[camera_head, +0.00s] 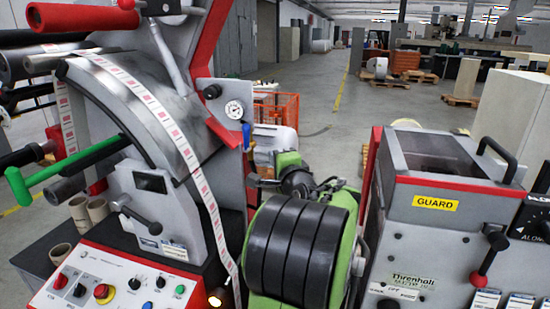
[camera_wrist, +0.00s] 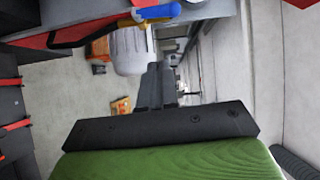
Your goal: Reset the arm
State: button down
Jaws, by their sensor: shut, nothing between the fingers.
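My arm, lime green with a thick black ribbed section, rises at the bottom middle of the head view and bends left. My gripper (camera_wrist: 155,85) is in the middle of the wrist view, its dark fingers together and nothing between them. In the head view my gripper (camera_head: 255,181) is small and partly hard to make out, just right of the label machine. It appears clear of the machine, though the exact gap cannot be told.
The label rewinder (camera_head: 165,190) with its label strip and control panel stands on the left. A blue handle (camera_head: 246,136) is near my gripper; it also shows in the wrist view (camera_wrist: 158,12). The guard machine (camera_head: 440,200) stands close on the right. Open floor (camera_head: 335,110) lies behind.

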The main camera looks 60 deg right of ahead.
dwell(0.4)
jog(key=w+a+f+n+y, duration=0.1)
jog(key=w+a+n+y, duration=0.2)
jog(key=w+a+n, duration=0.45)
jog(key=w+a+f+n+y, duration=0.15)
jog(key=w+a+y, duration=0.25)
jog(key=a, duration=0.6)
jog(key=a+f+n+g+y, duration=0.1)
jog(key=a+f+n+y, duration=0.2)
jog(key=a+n, duration=0.75)
jog(key=s+a+f+n+g+y, duration=0.1)
jog(key=s+a+f+n+g, duration=0.1)
jog(key=s+a, duration=0.6)
jog(key=s+a+f+n+g+y, duration=0.1)
jog(key=s+a+f+n+g, duration=0.2)
jog(key=s+a+f+n, duration=0.2)
jog(key=s+a+f, duration=0.1)
jog(key=s+a, duration=0.2)
jog(key=a, duration=0.1)
jog(key=shift+s+a+y, duration=0.15)
jog(key=shift+a+y, duration=0.2)
jog(key=shift+y, duration=0.05)
